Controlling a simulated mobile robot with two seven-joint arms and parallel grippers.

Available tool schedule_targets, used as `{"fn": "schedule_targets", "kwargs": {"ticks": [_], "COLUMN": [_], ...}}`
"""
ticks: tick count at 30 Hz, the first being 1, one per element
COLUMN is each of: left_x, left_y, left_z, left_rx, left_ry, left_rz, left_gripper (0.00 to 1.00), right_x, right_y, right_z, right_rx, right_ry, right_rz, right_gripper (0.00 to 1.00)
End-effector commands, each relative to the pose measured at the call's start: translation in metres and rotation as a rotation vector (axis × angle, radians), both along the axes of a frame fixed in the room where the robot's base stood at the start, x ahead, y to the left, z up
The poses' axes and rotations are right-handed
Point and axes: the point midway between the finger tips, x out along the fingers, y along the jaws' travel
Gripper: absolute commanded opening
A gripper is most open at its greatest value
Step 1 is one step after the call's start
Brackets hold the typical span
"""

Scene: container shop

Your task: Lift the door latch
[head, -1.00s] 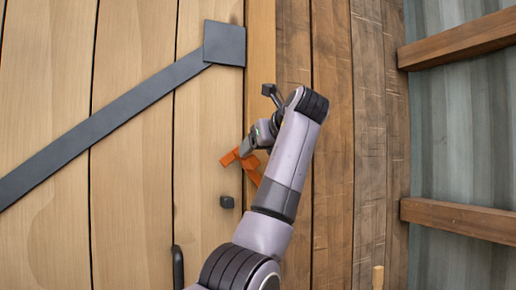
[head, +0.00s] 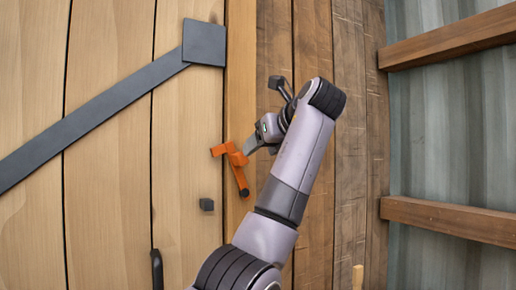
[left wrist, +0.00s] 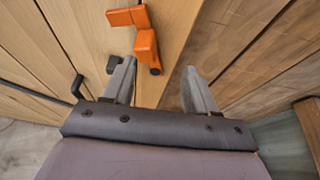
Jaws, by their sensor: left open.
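The orange door latch (head: 233,158) is on the light wooden strip at the right edge of the door. A bar reaches left, and a lower arm ends in a dark tip. My left gripper (head: 254,145) is just right of the latch, with a finger close to it. I cannot tell from the head view whether they touch. In the left wrist view, the latch (left wrist: 146,44) is ahead of the left finger. My left gripper (left wrist: 160,84) is open there, with nothing between its fingers. My right gripper is not in view.
The plank door (head: 110,190) carries a dark diagonal brace (head: 95,122), a small dark block (head: 206,204) and a dark handle (head: 157,270). Rough planks (head: 350,120) stand right of the strip. Wooden beams (head: 455,218) cross a corrugated wall at far right.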

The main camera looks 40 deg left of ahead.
Motion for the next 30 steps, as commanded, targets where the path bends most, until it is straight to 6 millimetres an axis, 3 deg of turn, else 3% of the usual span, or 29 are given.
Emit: {"fn": "schedule_targets", "kwargs": {"ticks": [8,25,30], "left_x": [-0.002,-0.003,-0.009], "left_y": [-0.015,-0.017,-0.033], "left_z": [0.005,0.006,0.013], "left_rx": [0.002,0.003,0.004], "left_ry": [-0.002,-0.003,-0.004], "left_rz": [0.0,0.001,-0.001], "left_gripper": [0.57,0.57,0.57], "right_x": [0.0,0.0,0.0], "right_y": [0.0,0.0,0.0], "right_z": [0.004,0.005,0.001], "right_rx": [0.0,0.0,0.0], "right_ry": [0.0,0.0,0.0], "right_rz": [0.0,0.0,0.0], "right_gripper": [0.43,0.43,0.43]}}
